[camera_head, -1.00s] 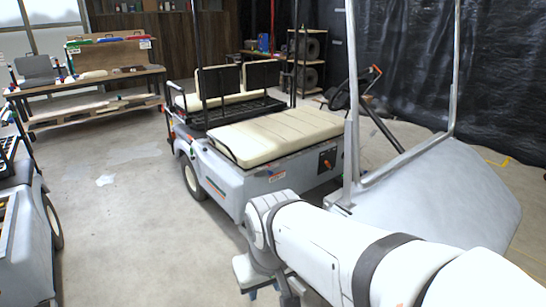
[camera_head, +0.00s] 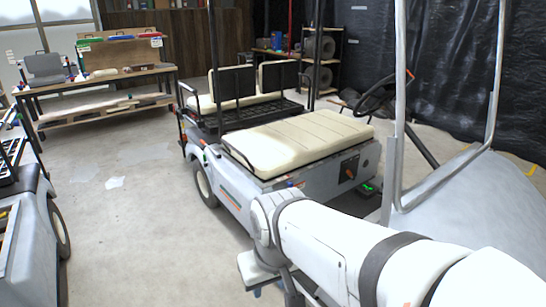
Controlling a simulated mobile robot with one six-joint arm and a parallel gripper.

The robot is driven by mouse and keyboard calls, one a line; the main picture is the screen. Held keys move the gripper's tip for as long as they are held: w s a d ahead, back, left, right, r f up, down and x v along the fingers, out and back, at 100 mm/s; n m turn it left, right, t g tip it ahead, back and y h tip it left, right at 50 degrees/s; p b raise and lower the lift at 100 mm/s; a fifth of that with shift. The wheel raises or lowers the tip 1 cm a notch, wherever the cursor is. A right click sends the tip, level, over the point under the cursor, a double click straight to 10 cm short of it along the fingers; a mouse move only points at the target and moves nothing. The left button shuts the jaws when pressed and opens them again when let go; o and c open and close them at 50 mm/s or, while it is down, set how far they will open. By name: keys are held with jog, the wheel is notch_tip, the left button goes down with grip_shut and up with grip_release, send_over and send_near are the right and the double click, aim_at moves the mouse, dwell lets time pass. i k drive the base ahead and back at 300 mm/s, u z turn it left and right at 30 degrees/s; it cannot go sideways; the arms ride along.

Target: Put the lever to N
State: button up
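The lever (camera_head: 349,172) is a small orange-red handle on a dark panel (camera_head: 349,168) on the grey side of the cart, below the right end of the cream seat. It is too small to read any letters or tell its position. My white arm reaches in from the lower right and bends down in front of the cart, left of and nearer than the lever. My gripper's fingers do not show; only wrist parts appear near the bottom edge.
The cart's cream seat (camera_head: 298,141) and front post (camera_head: 399,110) flank the panel. The grey front cowl (camera_head: 460,205) stands at right. Another grey cart (camera_head: 22,240) is at left. A wooden bench (camera_head: 105,85) stands at the back. Concrete floor between the carts is clear.

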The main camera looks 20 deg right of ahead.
aim_at(349, 172)
jog(key=z, duration=0.05)
jog(key=i, duration=1.1)
jog(key=z, duration=1.5)
